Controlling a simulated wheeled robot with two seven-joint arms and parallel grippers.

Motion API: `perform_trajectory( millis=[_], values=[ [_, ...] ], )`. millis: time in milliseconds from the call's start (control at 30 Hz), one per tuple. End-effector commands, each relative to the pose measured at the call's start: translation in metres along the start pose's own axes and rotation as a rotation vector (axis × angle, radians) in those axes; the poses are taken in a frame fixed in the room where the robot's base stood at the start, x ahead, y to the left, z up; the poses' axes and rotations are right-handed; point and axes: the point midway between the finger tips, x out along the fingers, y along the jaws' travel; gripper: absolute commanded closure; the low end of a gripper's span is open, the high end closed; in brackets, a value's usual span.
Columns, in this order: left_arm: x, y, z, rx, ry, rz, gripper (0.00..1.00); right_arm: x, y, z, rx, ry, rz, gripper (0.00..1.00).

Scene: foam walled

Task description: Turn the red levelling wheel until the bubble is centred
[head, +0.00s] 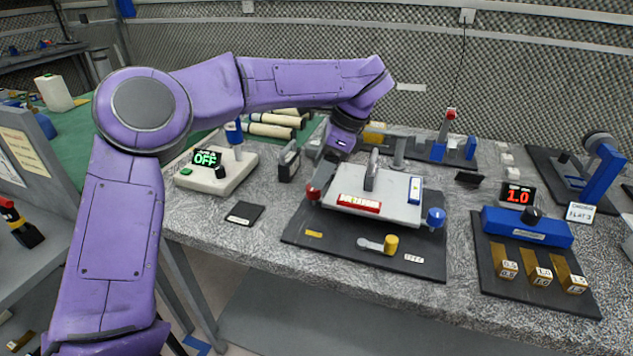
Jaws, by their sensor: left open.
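The levelling plate (345,182) is a pale slab on a dark base board (300,232) in the middle of the bench. The red levelling wheel (314,194) is at its left corner, a blue wheel (436,217) at its right corner and a yellow wheel (391,244) at the front. A red-framed vial (358,204) lies along the plate's front edge and a blue-framed vial (415,190) at its right. The bubbles are too small to read. My left gripper (319,178) is open just above the red wheel; contact is unclear. My right gripper is not in view.
A white box with a green OFF display (206,158) stands at the left. A blue device (527,227) with yellow blocks and a red 1.0 display (517,195) are at the right. A grey handle (371,170) rises from the plate.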

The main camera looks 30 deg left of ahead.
Motion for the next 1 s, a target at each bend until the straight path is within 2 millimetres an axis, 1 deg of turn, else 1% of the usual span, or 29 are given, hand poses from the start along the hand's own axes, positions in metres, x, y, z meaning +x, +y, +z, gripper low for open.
perform_trajectory(
  millis=[33, 100, 200, 333, 533, 567, 600, 667, 700, 733, 1000],
  values=[
    [0.012, 0.0, 0.0, 0.002, 0.0, 0.004, 0.4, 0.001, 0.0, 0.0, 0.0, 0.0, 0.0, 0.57],
    [0.023, 0.0, 0.0, 0.002, 0.0, 0.002, 0.4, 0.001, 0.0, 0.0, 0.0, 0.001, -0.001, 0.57],
    [0.035, 0.0, -0.001, 0.003, 0.0, 0.001, 0.4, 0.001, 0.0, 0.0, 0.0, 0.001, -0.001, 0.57],
    [0.042, 0.0, -0.002, 0.002, 0.0, -0.001, 0.4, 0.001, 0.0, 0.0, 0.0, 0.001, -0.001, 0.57],
    [0.042, 0.0, -0.002, 0.003, -0.001, -0.001, 0.4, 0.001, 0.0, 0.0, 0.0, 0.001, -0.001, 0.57],
    [0.042, 0.0, -0.002, 0.003, -0.001, -0.001, 0.46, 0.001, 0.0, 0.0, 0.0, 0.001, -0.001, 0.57],
    [0.042, 0.0, -0.002, 0.003, -0.001, -0.001, 0.59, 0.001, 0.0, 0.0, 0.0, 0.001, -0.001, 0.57],
    [0.042, 0.0, -0.002, 0.003, -0.001, -0.001, 0.79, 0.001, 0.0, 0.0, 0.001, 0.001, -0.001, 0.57],
    [0.042, 0.0, -0.002, 0.003, -0.001, -0.002, 0.92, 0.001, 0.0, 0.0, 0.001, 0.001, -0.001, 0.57],
    [0.042, 0.0, -0.002, 0.003, -0.001, -0.002, 0.96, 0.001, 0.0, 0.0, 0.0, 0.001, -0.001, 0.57],
    [0.042, 0.0, -0.003, 0.021, 0.0, -0.01, 0.96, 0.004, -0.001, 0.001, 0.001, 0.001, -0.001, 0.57]
  ],
)
